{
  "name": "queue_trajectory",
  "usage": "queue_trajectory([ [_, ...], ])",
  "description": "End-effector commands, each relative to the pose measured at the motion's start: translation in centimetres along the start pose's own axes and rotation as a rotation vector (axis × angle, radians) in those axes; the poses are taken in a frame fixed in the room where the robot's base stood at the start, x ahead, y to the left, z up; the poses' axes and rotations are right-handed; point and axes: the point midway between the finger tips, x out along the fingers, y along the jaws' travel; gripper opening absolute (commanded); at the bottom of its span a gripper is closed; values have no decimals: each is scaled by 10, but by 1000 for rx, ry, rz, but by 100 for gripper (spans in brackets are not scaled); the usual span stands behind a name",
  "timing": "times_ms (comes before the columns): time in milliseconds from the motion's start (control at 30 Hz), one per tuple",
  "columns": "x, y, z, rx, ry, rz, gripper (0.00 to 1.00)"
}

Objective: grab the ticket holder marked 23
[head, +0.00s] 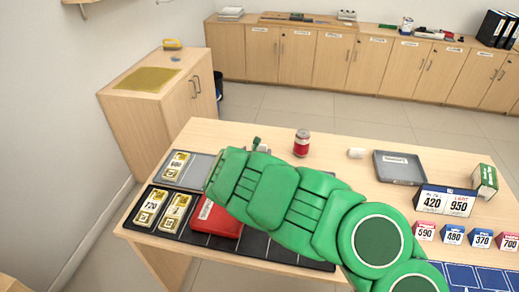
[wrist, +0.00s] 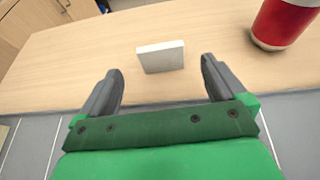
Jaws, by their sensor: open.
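No marking 23 is legible in either view. In the wrist view a small pale, blank-faced upright block (wrist: 161,57) stands on the wooden counter, just beyond and between my fingertips; I cannot tell whether it is the ticket holder. My gripper (wrist: 163,66) is open and empty, with one dark finger on each side and no contact visible. In the head view my green arm reaches left across the counter and hides most of the gripper (head: 258,144); the pale block does not show there. Gold number plates (head: 176,165) lie in trays at the left.
A red can (head: 302,143) stands right of the gripper, also in the wrist view (wrist: 285,20). A white item (head: 356,153), a grey tray (head: 400,178), a price sign (head: 445,201) and several small number cards (head: 453,235) are at the right. A red item (head: 214,218) lies under my arm.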

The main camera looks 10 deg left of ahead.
Motion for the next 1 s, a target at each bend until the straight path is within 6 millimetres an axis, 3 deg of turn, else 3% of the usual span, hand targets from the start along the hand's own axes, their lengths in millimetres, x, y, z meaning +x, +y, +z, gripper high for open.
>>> queue_trajectory([
  [200,16,-1,0,2,2,-1,98],
  [567,28,-1,1,3,-1,-1,98],
  [1000,60,-1,0,4,1,-2,98],
])
